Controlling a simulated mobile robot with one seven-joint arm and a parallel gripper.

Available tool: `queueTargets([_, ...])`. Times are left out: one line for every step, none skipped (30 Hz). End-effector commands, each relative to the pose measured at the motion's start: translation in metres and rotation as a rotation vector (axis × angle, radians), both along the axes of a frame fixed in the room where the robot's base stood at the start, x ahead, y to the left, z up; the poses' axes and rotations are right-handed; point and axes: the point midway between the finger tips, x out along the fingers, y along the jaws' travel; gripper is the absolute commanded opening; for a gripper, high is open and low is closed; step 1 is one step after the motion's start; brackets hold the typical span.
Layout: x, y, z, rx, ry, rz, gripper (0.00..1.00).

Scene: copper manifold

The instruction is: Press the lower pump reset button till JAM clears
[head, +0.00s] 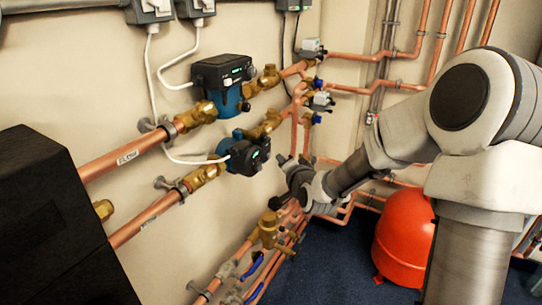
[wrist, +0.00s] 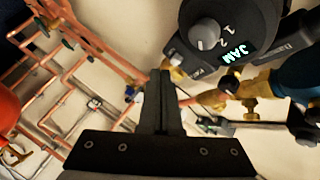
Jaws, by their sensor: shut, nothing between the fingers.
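The lower pump (head: 244,153) is a dark-faced unit with a blue body on the lower copper line. The near pump face in the wrist view (wrist: 245,25) appears to be this one; its display reads JAM (wrist: 234,53). A round grey button or knob (wrist: 204,34) sits beside the marks 1 and 2. My gripper (head: 282,160) is just right of the lower pump in the head view. In the wrist view my gripper (wrist: 160,73) is shut and empty, with its tips below and left of the grey knob and apart from it in the picture.
The upper pump (head: 222,82) sits above on a parallel copper line. Brass valves (head: 268,228) and pipes run below my gripper. A red-orange vessel (head: 403,238) stands on the blue floor at right. A black box (head: 60,220) fills the left foreground.

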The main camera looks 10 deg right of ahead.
Motion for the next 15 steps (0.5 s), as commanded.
queueTargets([0.0000, 0.0000, 0.0000, 0.000, 0.000, 0.000, 0.00])
queueTargets([0.0000, 0.0000, 0.0000, 0.000, 0.000, 0.000, 0.00])
queueTargets([0.0000, 0.0000, 0.0000, 0.000, 0.000, 0.000, 0.00])
queueTargets([0.0000, 0.0000, 0.0000, 0.000, 0.000, 0.000, 0.00])
queueTargets([0.0000, 0.0000, 0.0000, 0.000, 0.000, 0.000, 0.00])
queueTargets([0.0000, 0.0000, 0.0000, 0.000, 0.000, 0.000, 0.00])
queueTargets([0.0001, 0.0001, -0.0001, 0.000, 0.000, 0.000, 0.00])
queueTargets([0.0002, 0.0004, -0.0002, 0.000, 0.000, 0.000, 0.00])
queueTargets([0.0007, 0.0010, -0.0004, 0.000, 0.000, 0.000, 0.00])
queueTargets([0.0010, 0.0016, -0.0006, 0.000, 0.000, 0.000, 0.00])
queueTargets([0.0016, 0.0024, -0.0008, 0.000, 0.000, 0.000, 0.00])
queueTargets([0.0023, 0.0036, -0.0011, 0.000, 0.001, 0.001, 0.00])
queueTargets([0.0029, 0.0045, -0.0012, 0.000, 0.001, 0.001, 0.00])
queueTargets([0.0036, 0.0054, -0.0013, -0.001, 0.000, 0.001, 0.00])
queueTargets([0.0043, 0.0063, -0.0011, -0.001, 0.000, 0.001, 0.00])
